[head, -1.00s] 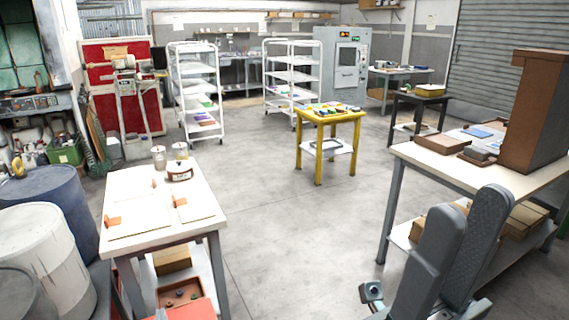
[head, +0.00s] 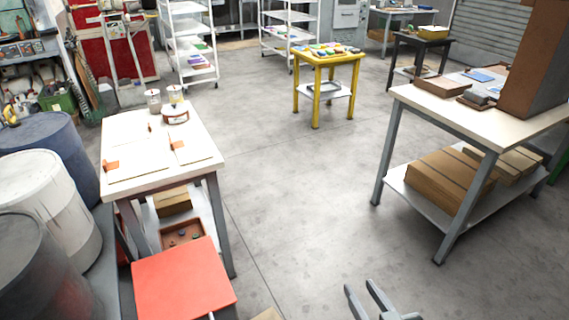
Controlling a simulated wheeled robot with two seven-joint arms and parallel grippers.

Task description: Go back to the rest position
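My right gripper (head: 358,287) shows at the bottom edge, right of centre, low over the bare floor. Its two grey fingers stand apart with a gap between them, and nothing is held there. The rest of the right arm is mostly out of the picture. My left gripper is not in view.
A white table (head: 120,190) stands at the left, with jars and a small brown round item (head: 176,117) on top. A red panel (head: 184,283) is in front of it. Drums (head: 45,190) stand far left. A workbench (head: 500,125) stands right. The middle floor is clear.

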